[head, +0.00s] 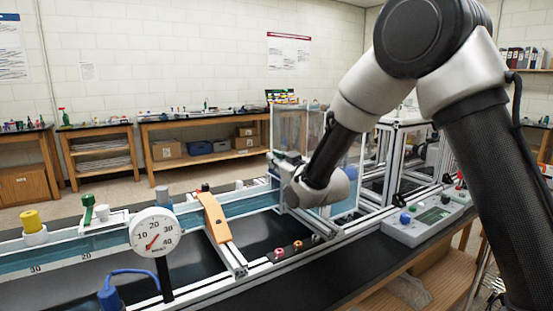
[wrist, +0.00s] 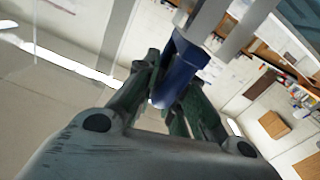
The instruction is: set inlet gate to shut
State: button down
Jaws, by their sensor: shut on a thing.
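My gripper (head: 284,166) is at the near left side of a clear-panelled metal frame (head: 276,128) that stands on the flume (head: 90,248). In the wrist view its dark green fingers (wrist: 168,92) are shut on a blue cylindrical handle (wrist: 184,64). The handle joins a pale grey bar (wrist: 238,30) at its upper end. In the head view my gripper and arm hide the handle. I cannot tell which part is the inlet gate or how far it is open.
A grey control box (head: 429,220) with a blue knob sits on the black bench to the right. Wooden shelves (head: 205,140) line the back wall.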

jog(key=c, duration=1.5)
grip_release()
jog(key=shift+w+f, duration=0.1)
jog(key=shift+f, duration=0.2)
jog(key=shift+o, duration=0.2)
jog(key=shift+r, duration=0.1)
jog(key=v, duration=1.2)
